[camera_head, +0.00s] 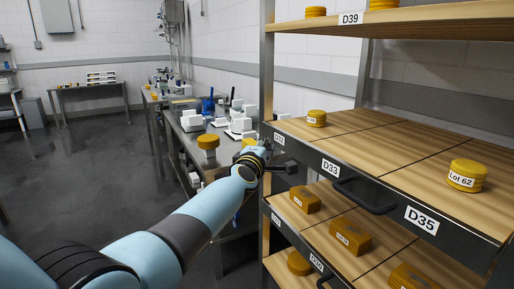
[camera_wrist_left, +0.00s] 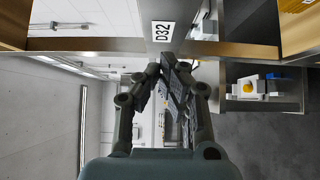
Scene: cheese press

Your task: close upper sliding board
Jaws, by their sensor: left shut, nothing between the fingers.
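The upper sliding board (camera_head: 400,152) is a wooden shelf board with a dark front edge, labels such as D33 and D35, and a black handle (camera_head: 362,196). It sticks out from the rack toward me. My left gripper (camera_head: 286,167) is shut and empty at the left end of the board's front edge. In the left wrist view its fingertips (camera_wrist_left: 167,62) are close to the edge beside the D32 label (camera_wrist_left: 163,31); I cannot tell whether they touch. My right gripper is not in view.
A lower board (camera_head: 340,240) with cheese blocks lies below, and a higher shelf (camera_head: 420,18) above. The rack's metal post (camera_head: 267,70) stands at the left. A steel table (camera_head: 215,135) with white devices is behind my left arm. The floor at left is clear.

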